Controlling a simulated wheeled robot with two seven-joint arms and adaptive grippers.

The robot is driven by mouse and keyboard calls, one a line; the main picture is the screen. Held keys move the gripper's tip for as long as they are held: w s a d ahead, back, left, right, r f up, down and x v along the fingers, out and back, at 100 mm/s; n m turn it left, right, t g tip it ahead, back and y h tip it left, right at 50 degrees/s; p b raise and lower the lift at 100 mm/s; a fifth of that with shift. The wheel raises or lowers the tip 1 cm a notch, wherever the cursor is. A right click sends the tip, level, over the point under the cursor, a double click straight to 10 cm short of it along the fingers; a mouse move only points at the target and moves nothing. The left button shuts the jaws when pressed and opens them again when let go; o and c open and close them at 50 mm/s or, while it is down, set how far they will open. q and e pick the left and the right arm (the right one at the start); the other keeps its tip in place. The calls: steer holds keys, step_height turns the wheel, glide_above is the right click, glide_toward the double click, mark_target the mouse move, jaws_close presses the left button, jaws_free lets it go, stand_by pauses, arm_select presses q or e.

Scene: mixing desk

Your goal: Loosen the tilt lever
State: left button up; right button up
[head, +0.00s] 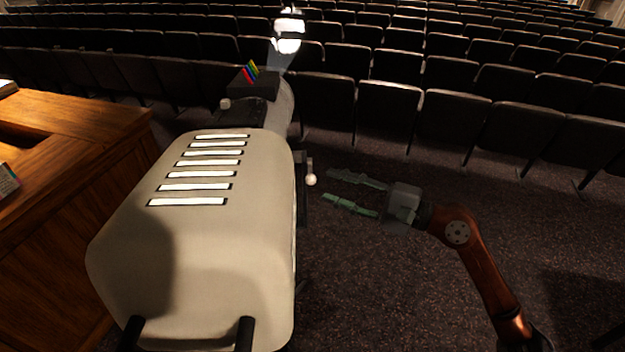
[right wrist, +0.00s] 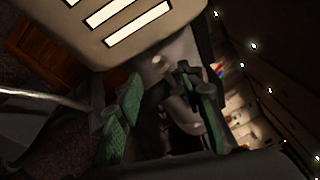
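The tilt lever (head: 311,180) is a short lever with a pale round knob on the right side of a large beige lamp housing (head: 190,255). My right gripper (head: 328,187) comes in from the right. Its two green-padded fingers are spread and point left at the knob, with a small gap to it in the head view. In the right wrist view the fingers (right wrist: 160,82) stand apart, with pale rounded parts beyond and between them. I cannot tell there which one is the knob. My left gripper is not in view.
A wooden desk (head: 75,125) stands at the left. Two dark bars (head: 244,334) stick out at the housing's near end. Rows of dark seats (head: 390,105) fill the back. The carpet (head: 385,290) right of the housing is clear around my right arm.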

mark_target(311, 178)
steer(key=p+x, duration=0.1)
steer(key=x, duration=0.5)
steer(key=shift+w+a, duration=0.15)
steer(key=shift+a, duration=0.1)
steer(key=shift+c, duration=0.7)
jaws_close()
